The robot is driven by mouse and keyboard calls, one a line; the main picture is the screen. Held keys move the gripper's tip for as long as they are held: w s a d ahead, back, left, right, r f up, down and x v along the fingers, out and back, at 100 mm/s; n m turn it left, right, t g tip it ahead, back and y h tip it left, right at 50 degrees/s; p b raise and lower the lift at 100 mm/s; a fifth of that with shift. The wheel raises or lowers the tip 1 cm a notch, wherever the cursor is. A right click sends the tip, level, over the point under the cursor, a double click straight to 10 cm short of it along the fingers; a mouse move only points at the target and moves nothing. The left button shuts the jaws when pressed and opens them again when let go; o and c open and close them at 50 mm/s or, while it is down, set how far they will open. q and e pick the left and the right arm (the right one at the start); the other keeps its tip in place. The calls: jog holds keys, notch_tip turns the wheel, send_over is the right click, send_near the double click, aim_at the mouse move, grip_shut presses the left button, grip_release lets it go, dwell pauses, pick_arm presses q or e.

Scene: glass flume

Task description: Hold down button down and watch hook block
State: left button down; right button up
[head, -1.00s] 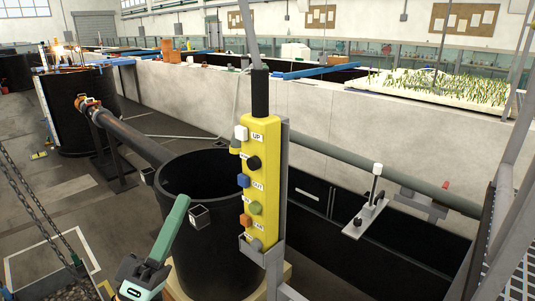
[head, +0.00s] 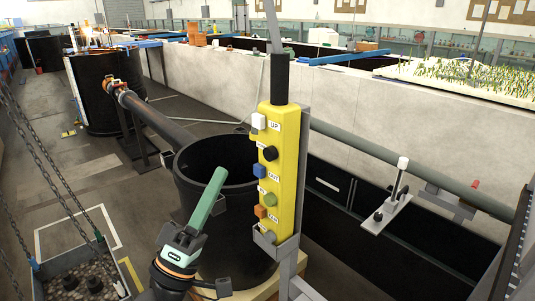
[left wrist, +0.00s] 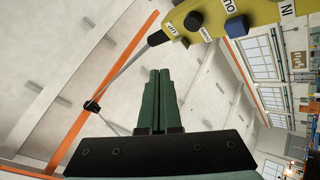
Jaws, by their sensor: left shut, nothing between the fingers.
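The yellow control pendant (head: 283,175) hangs upright on a grey post in the head view, with a column of coloured buttons. The black button (head: 270,153), second from the top, is beneath the white UP button (head: 258,121). My left gripper (head: 221,173) is shut and empty, left of the pendant and slightly lower than the black button, apparently apart from it. In the left wrist view its green fingers (left wrist: 160,75) are together, and the pendant (left wrist: 255,15) crosses the upper right with its black button (left wrist: 193,20). I cannot make out a hook block. My right gripper is not in view.
A black open barrel (head: 225,160) stands behind my left gripper. Chains (head: 45,150) hang at the left over a container of stones (head: 75,282). A metal bracket with a white-topped post (head: 398,185) is right of the pendant, by a long pipe (head: 400,160).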

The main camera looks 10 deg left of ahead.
aim_at(268, 150)
pick_arm(q)
jog(key=w+d, duration=0.4)
jog(key=w, duration=0.1)
jog(key=shift+w+d, duration=0.15)
jog(key=shift+w, duration=0.05)
dwell(2.0)
jog(key=shift+w+d+b, duration=0.25)
jog(key=shift+w+b, duration=0.05)
jog(key=shift+w, duration=0.05)
jog(key=shift+w+d, duration=0.4)
jog(key=shift+w, duration=0.1)
dwell(4.5)
